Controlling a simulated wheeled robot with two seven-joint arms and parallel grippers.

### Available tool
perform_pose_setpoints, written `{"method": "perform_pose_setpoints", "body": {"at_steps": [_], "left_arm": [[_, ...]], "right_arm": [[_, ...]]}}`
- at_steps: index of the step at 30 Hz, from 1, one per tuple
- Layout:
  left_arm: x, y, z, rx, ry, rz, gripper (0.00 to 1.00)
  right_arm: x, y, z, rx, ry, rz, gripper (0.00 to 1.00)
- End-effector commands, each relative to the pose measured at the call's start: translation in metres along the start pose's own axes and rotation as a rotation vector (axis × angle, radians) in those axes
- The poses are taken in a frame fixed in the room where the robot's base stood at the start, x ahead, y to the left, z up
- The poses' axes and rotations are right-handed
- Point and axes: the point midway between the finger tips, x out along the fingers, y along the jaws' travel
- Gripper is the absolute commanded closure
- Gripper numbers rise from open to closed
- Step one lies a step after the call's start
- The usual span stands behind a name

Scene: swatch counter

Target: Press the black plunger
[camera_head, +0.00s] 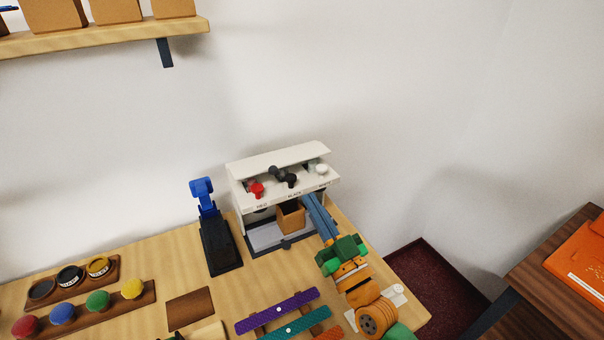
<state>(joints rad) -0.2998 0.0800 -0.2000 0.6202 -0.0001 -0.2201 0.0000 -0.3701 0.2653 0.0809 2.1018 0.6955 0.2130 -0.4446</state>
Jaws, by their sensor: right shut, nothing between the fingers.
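A white dispenser (280,157) stands at the back of the counter. Along its front are a red plunger (257,190), a black plunger (291,181) and a white plunger (322,169), with labels below. A larger dark round part (276,172) sits behind the black plunger. My right gripper (307,198) has long blue fingers, shut and empty. In the picture its tips lie just below and right of the black plunger, near the dispenser's front edge; I see no clear contact. My left gripper is not in view.
A small brown box (291,219) sits under the dispenser. A blue-handled device on a black base (218,246) stands left of it. Purple (275,314) and teal strips (298,325) lie in front. Coloured knobs (97,302) fill the left. A shelf (110,38) hangs at upper left.

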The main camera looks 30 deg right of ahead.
Motion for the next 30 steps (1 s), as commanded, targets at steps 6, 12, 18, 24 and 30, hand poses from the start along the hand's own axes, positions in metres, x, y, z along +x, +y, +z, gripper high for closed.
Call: {"method": "perform_pose_setpoints", "body": {"at_steps": [6,12,18,24,30], "left_arm": [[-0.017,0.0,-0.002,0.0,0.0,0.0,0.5],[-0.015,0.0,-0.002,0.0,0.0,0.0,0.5],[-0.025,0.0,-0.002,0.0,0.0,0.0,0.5],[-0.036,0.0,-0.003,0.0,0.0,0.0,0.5],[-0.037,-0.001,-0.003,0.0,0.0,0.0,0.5]], "right_arm": [[-0.001,0.007,-0.003,-0.006,-0.021,0.031,1.0],[-0.002,0.007,-0.002,-0.006,-0.02,0.031,1.0],[0.019,0.007,-0.005,-0.005,-0.017,0.032,1.0],[0.064,0.009,-0.005,-0.006,-0.016,0.032,1.0],[0.1,0.01,0.003,-0.007,-0.02,0.029,1.0]]}}
